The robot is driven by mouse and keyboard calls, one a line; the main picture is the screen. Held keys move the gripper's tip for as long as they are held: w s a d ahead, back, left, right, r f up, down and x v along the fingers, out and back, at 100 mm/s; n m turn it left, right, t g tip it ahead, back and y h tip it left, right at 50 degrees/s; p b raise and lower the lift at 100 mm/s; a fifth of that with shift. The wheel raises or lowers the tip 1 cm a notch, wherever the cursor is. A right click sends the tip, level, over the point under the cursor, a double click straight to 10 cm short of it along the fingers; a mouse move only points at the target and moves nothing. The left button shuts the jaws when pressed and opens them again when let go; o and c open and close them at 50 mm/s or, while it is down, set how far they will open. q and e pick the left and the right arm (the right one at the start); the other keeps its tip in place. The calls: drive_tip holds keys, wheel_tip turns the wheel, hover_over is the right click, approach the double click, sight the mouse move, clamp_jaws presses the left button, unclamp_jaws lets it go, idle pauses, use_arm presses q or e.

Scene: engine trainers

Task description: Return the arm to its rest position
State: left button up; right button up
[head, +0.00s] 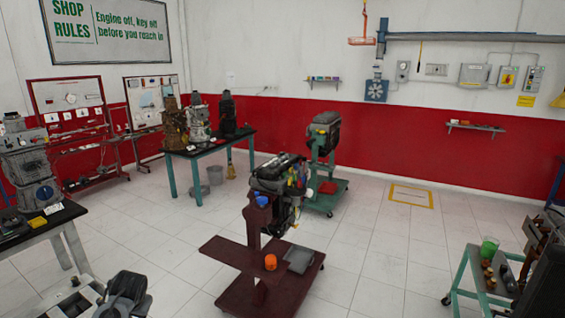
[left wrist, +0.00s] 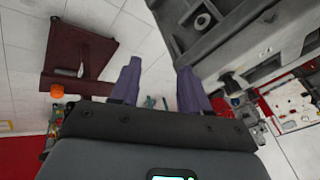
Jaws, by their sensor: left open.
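My left gripper (left wrist: 158,72) shows in the left wrist view with its two purple fingers apart. Nothing is between the fingers, only pale floor tiles some way off. The big grey part at the upper right of that view looks like my own body, close by the right finger. In the head view a dark grey piece at the bottom left looks like part of my left arm, but its fingers cannot be made out there. My right gripper shows in neither view.
A maroon engine stand (head: 235,252) with an engine (head: 280,175), an orange cup (head: 270,262) and a grey tray (head: 299,259) stands mid-floor; it also shows in the left wrist view (left wrist: 80,50). A black-topped bench (head: 60,215) is at left, a green cart (head: 466,275) at right. Tiled floor between is clear.

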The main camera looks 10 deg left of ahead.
use_arm(q)
drive_tip(key=s+d+f+m+h, duration=0.1)
drive_tip(key=s+d+f+m, duration=0.1)
drive_tip(key=s+d+f, duration=0.7)
drive_tip(key=s+d+f+m+h, duration=0.2)
drive_tip(key=s+d+f, duration=0.2)
drive_tip(key=s+d, duration=0.85)
drive_tip(key=s+d+r+h, duration=0.1)
drive_tip(key=s+d+r, duration=0.1)
drive_tip(key=s+d, duration=0.35)
drive_tip(key=s+d+r+h, duration=0.1)
drive_tip(key=s+d+r, duration=0.15)
drive_tip(key=s, duration=0.65)
wheel_tip(320, 180, up, 14)
drive_tip(key=p, duration=1.4)
drive_tip(key=shift+w+f, duration=0.2)
